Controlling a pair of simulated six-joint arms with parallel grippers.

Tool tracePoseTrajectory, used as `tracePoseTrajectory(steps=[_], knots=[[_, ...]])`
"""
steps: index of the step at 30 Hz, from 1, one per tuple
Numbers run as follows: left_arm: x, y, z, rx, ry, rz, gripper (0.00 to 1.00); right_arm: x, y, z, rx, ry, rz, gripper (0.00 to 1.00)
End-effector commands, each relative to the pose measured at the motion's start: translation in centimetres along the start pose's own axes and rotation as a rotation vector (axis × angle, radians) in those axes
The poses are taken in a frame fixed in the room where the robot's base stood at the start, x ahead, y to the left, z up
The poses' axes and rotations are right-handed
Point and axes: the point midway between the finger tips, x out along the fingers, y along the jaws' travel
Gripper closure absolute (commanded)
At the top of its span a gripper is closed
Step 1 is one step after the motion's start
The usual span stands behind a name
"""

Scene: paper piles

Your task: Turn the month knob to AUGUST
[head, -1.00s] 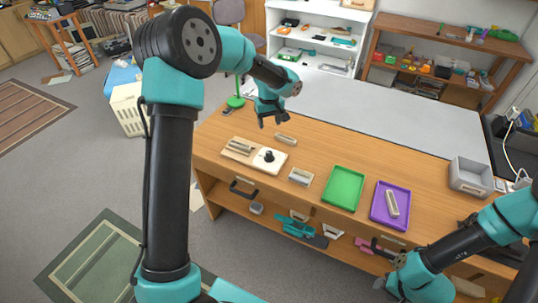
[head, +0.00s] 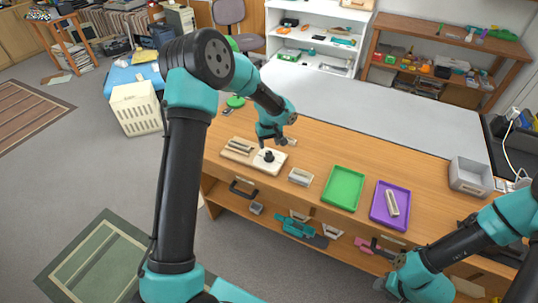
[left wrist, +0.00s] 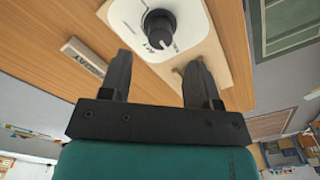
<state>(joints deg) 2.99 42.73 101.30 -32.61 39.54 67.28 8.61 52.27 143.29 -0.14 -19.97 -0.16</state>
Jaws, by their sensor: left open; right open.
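The month knob (head: 269,155) is a black knob on a white plate (head: 263,166), set at the right end of a wooden board on the desk. In the left wrist view the knob (left wrist: 159,27) stands at the top, beyond my fingertips, on its white plate (left wrist: 127,13); the lettering around it is too small to read. My left gripper (head: 271,141) is open and empty, just above and behind the knob; its fingers also show in the left wrist view (left wrist: 160,65). My right gripper (head: 395,290) is low at the lower right, partly hidden by its own arm.
A stamp-like block (left wrist: 84,57) with lettering lies beside the board. A grey block (head: 300,177), a green tray (head: 343,188) and a purple tray (head: 377,213) stand to the right. A grey bin (head: 471,172) is at the far right. Bare desk lies between them.

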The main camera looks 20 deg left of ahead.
Motion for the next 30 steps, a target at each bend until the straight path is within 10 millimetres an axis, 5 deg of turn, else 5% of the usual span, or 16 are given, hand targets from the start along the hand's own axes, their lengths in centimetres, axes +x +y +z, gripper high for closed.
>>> tracePoseTrajectory(steps=[12, 25, 30], knots=[[6.4, 0.0, 0.1, 0.001, -0.001, -0.001, 0.44, 0.0, 0.0, 0.0, 0.000, 0.000, 0.000, 0.57], [7.2, 0.0, 0.0, 0.000, -0.001, 0.000, 0.45, 0.0, 0.0, 0.0, 0.000, 0.000, 0.000, 0.57], [7.2, 0.0, 0.0, 0.000, -0.001, 0.000, 0.61, 0.0, 0.0, 0.0, 0.000, 0.000, 0.000, 0.57]])
